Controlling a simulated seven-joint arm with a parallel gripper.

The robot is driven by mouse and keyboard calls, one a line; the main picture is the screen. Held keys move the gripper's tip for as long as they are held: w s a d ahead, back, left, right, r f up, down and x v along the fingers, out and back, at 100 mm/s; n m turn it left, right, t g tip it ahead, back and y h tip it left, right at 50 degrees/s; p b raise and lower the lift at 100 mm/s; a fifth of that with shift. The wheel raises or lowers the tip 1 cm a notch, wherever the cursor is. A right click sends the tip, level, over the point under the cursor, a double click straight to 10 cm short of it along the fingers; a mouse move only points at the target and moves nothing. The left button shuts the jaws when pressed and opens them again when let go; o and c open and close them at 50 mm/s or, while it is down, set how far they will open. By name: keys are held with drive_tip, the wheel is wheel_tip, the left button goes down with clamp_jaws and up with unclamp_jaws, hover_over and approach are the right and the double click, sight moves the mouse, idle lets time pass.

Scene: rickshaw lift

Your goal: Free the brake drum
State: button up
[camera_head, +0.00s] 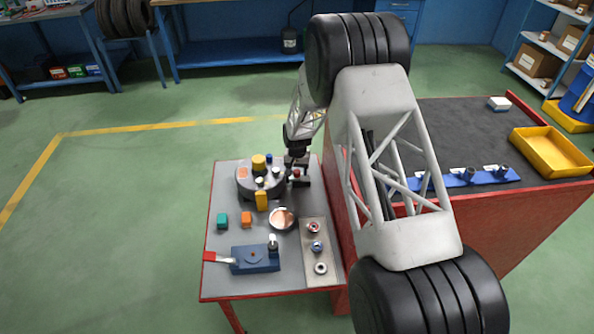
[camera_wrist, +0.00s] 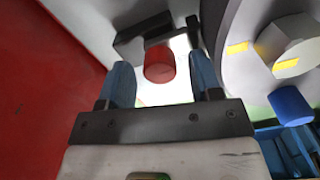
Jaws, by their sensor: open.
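The brake drum appears to be the grey round disc (camera_head: 245,181) on the small side table, with a yellow hub and several small coloured parts on top. In the wrist view its pale face (camera_wrist: 235,75) shows at the right, with a hexagonal hub piece (camera_wrist: 290,45) and a blue peg (camera_wrist: 291,106). My gripper (camera_head: 296,163) is just right of the drum, near the table's back right corner. In the wrist view my gripper (camera_wrist: 160,80) is open, with blue fingers apart. A red cylinder (camera_wrist: 160,64) on a dark bracket (camera_wrist: 145,35) appears between or just beyond the fingertips, not gripped.
A strip (camera_head: 317,283) holds several round parts. The red-sided bench (camera_head: 335,210) rises close on the right.

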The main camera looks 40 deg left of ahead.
clamp_jaws()
drive_tip(key=shift+w+d, duration=1)
unclamp_jaws()
drive_tip(key=shift+r, duration=0.1)
wheel_tip(320, 180, up, 8)
drive_tip(key=shift+f, duration=0.2)
idle(0.7)
